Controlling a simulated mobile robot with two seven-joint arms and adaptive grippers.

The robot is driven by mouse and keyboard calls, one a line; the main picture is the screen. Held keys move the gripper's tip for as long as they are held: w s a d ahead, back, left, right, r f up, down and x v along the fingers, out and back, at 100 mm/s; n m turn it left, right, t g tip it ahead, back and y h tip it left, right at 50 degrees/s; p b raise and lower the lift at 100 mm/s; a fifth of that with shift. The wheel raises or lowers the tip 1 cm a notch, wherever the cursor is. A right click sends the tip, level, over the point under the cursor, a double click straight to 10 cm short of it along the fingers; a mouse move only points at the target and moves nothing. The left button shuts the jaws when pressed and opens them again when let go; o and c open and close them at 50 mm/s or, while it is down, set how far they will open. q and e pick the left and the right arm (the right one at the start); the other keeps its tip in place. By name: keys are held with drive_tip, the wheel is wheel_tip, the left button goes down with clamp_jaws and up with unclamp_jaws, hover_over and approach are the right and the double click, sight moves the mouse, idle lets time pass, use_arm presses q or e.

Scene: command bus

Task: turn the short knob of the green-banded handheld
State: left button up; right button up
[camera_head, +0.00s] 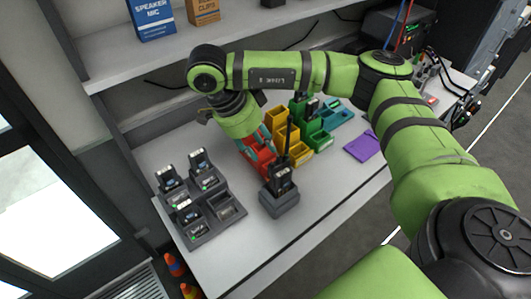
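A black handheld (281,178) with a tall antenna stands upright in a dark single holder (280,203) near the middle of the table. Its band colour and its knobs are too small to make out. More dark handhelds, one of them at the back (199,161), stand in a charging rack (213,231) at the left; a green band cannot be told on any of them. My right gripper (258,145) hangs above and behind the single holder, close to the bins. Its fingers are mostly hidden or blend with the bins, so their opening is unclear. My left gripper is out of view.
Red bins (259,162), yellow bins (294,141) and green bins (318,139) stand behind the single holder. A purple flat item (362,146) lies at the right. A shelf with a blue box (152,18) is above. The table's front strip is clear.

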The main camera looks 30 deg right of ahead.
sight(272, 163)
drive_tip(key=p+x, duration=0.1)
drive_tip(key=x, duration=0.4)
drive_tip(key=shift+s+d+f, duration=0.15)
drive_tip(key=shift+f, duration=0.2)
clamp_jaws()
